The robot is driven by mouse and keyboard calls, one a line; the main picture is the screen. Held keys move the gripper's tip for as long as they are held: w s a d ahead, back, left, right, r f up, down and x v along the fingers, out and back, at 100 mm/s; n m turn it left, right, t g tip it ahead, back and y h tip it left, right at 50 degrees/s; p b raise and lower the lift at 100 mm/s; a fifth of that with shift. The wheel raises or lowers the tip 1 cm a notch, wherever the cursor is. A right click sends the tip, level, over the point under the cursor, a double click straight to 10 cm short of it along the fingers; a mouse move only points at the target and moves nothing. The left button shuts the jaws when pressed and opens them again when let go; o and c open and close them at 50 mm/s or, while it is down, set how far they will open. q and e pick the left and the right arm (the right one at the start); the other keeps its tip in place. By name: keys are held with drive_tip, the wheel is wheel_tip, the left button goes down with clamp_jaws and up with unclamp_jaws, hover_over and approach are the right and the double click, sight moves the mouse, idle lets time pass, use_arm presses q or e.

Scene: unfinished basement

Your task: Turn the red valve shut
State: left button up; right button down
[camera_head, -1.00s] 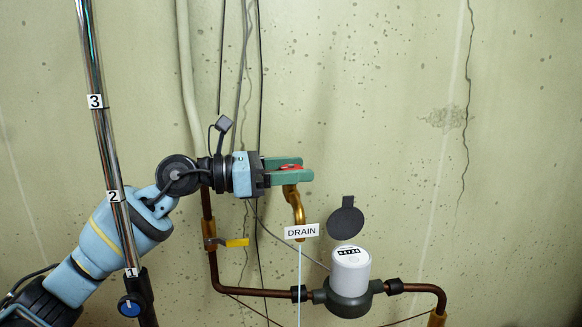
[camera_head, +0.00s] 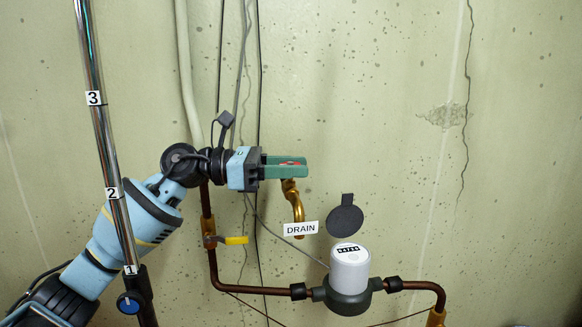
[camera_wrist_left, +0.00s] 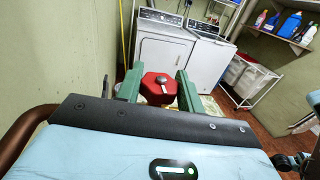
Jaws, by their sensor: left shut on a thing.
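The red valve handle (camera_head: 291,163) sits at the top of the brass drain tap (camera_head: 297,205) on the wall. It is mostly hidden by the green fingers of my left gripper (camera_head: 286,168), which comes in from the left and is shut on it. In the left wrist view the red handle (camera_wrist_left: 160,87), with a metal piece at its middle, sits between the two green fingers of the gripper (camera_wrist_left: 158,88). My right gripper is not in view.
A copper pipe (camera_head: 213,262) with a yellow lever (camera_head: 237,240) runs below my arm to a white-topped water meter (camera_head: 350,270) with a raised dark lid (camera_head: 345,218). A chrome pole (camera_head: 108,150) crosses my arm. The upper right wall is clear.

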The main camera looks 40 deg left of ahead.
use_arm(q)
drive_tip(key=shift+m+g+h, duration=0.3)
drive_tip(key=shift+g, duration=0.1)
drive_tip(key=o, duration=1)
drive_tip(key=b+v, duration=0.2)
drive_tip(key=v, duration=0.6)
drive_tip(key=shift+d, duration=0.1)
